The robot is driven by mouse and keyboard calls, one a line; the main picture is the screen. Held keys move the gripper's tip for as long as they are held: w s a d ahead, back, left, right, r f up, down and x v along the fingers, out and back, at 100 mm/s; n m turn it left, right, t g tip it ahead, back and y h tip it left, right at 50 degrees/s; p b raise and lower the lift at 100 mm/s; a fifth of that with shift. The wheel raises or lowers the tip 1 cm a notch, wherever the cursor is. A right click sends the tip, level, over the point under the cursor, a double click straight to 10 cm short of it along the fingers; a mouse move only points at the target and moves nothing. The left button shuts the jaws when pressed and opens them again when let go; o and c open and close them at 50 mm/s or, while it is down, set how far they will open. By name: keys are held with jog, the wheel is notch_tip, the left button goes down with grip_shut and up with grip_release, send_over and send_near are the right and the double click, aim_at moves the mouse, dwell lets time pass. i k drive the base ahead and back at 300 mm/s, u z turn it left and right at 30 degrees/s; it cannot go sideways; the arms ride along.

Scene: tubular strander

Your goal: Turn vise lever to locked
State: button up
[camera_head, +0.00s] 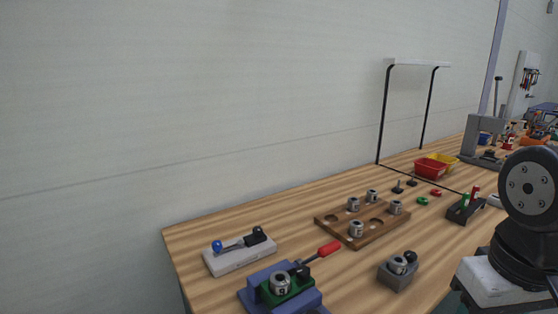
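A blue vise-like fixture (253,295) stands at the front left of the wooden workbench, partly cut off by the lower picture edge. A green part (302,280) sits in it, with a round metal piece (279,283) marked with a digit. A lever with a red handle (329,248) reaches from the fixture up and to the right. I cannot tell from this view whether it is locked. My gripper is not in view; only a dark part of my own arm shows at the right.
A white block (240,258) with a blue-knobbed lever stands behind the fixture. A wooden tray (370,236) with several metal pieces, a grey block (396,279) and red (432,167) and yellow bins stand further right. Bare bench lies between the fixture and the grey block.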

aim_at(323, 251)
jog(key=u, duration=0.05)
jog(key=k, duration=1.25)
jog(key=u, duration=0.6)
jog(key=i, duration=1.35)
jog(key=z, duration=0.65)
